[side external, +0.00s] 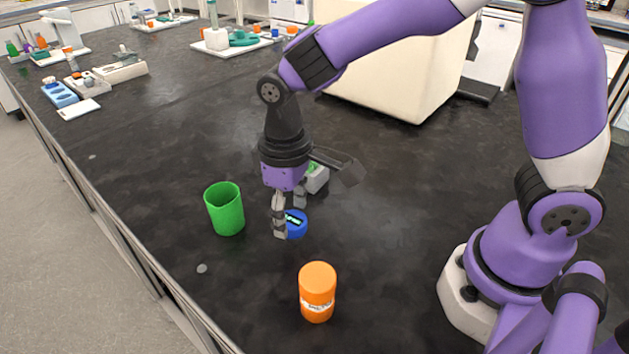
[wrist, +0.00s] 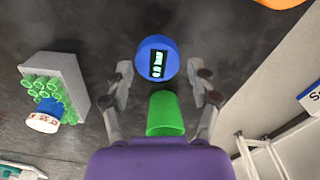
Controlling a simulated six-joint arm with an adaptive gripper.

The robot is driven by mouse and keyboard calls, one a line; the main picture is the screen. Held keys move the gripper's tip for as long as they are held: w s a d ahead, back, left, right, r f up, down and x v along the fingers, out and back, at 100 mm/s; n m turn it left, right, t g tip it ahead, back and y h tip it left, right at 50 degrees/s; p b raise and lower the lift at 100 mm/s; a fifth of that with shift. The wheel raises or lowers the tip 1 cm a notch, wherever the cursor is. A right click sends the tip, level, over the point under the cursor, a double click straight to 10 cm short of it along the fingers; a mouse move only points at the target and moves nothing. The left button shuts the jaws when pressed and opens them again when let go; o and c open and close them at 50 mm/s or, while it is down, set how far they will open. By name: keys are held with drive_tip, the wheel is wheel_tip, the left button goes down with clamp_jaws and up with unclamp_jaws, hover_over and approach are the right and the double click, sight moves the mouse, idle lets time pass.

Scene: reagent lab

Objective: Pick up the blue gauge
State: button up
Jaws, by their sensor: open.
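The blue gauge (side external: 298,226) is a round blue disc with a lit display, resting on the black bench. In the wrist view the gauge (wrist: 144,54) shows its face just ahead of the fingertips, roughly centred between them. My gripper (side external: 289,217) points down close to the gauge in the side view, and a finger covers its left part. In the wrist view my gripper (wrist: 161,70) has its two fingers spread with nothing gripped. I cannot tell whether a finger touches the gauge.
A green cup (side external: 225,210) stands left of my gripper; it also shows in the wrist view (wrist: 165,115). An orange bottle (side external: 318,292) stands in front. A grey rack (wrist: 67,72) with green tubes is close behind my gripper. A beige box (side external: 390,85) is farther back.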

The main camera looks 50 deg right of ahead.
sight(293, 233)
wheel_tip(293, 233, down, 6)
drive_tip(key=shift+d+r, duration=0.15)
drive_tip(key=shift+r, duration=0.05)
drive_tip(key=c, duration=1)
